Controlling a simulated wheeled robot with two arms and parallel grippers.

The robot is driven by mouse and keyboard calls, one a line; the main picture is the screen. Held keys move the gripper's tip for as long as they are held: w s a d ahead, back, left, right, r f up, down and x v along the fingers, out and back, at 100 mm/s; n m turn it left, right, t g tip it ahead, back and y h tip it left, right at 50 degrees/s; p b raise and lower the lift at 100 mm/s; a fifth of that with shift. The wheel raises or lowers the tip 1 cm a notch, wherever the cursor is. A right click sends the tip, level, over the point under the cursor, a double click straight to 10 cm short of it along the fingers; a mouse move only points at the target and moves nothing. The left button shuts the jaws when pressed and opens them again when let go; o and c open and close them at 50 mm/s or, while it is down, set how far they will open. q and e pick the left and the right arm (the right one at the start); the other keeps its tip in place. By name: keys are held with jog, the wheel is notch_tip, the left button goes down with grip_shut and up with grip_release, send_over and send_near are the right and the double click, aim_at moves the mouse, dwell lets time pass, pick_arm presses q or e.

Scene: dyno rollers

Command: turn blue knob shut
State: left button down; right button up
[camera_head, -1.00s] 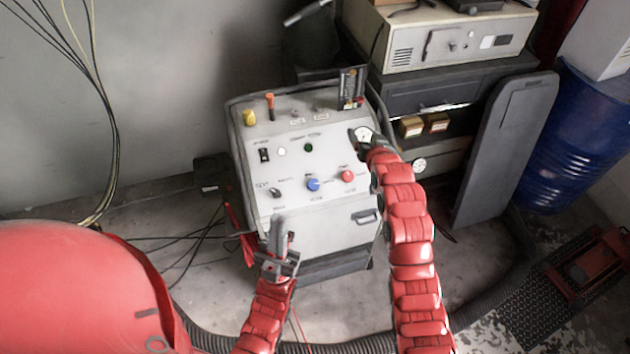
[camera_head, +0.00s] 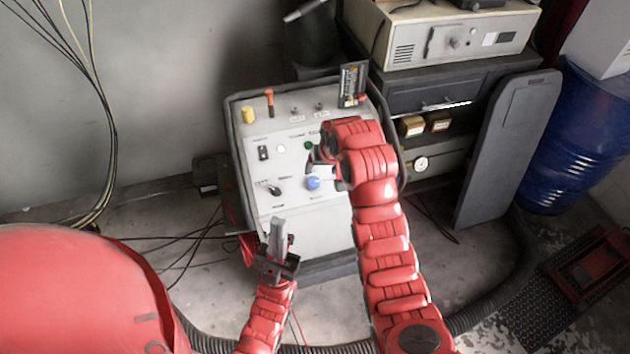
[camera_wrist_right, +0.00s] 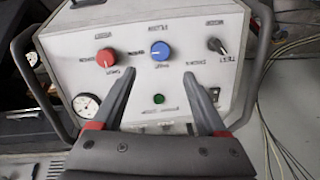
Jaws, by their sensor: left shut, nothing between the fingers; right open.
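The blue knob (camera_head: 313,183) sits on the light front panel of the control console (camera_head: 275,213), close to my right gripper in the head view. In the right wrist view the blue knob (camera_wrist_right: 160,50) is near the top middle, ahead of the gap between the fingers. My right gripper (camera_wrist_right: 157,65) is open, with nothing between its fingers. In the head view my right arm hides the right part of the panel. My left gripper (camera_head: 278,225) is shut and empty, pointing up in front of the panel's lower left part.
A red knob (camera_wrist_right: 105,57) and a black knob (camera_wrist_right: 217,46) flank the blue one in the right wrist view, with a gauge (camera_wrist_right: 87,104) and a green light (camera_wrist_right: 159,99). A blue barrel (camera_head: 565,140) stands at right. Black cables lie on the floor at left.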

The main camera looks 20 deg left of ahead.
aim_at(314, 181)
jog(key=p+x, duration=0.2)
jog(key=x, duration=0.6)
jog(key=shift+w+a+f+p, duration=0.2)
jog(key=shift+w+f+p, duration=0.15)
jog(key=shift+f, duration=0.1)
jog(key=shift+x, duration=0.75)
jog(key=shift+f, duration=0.15)
grip_shut()
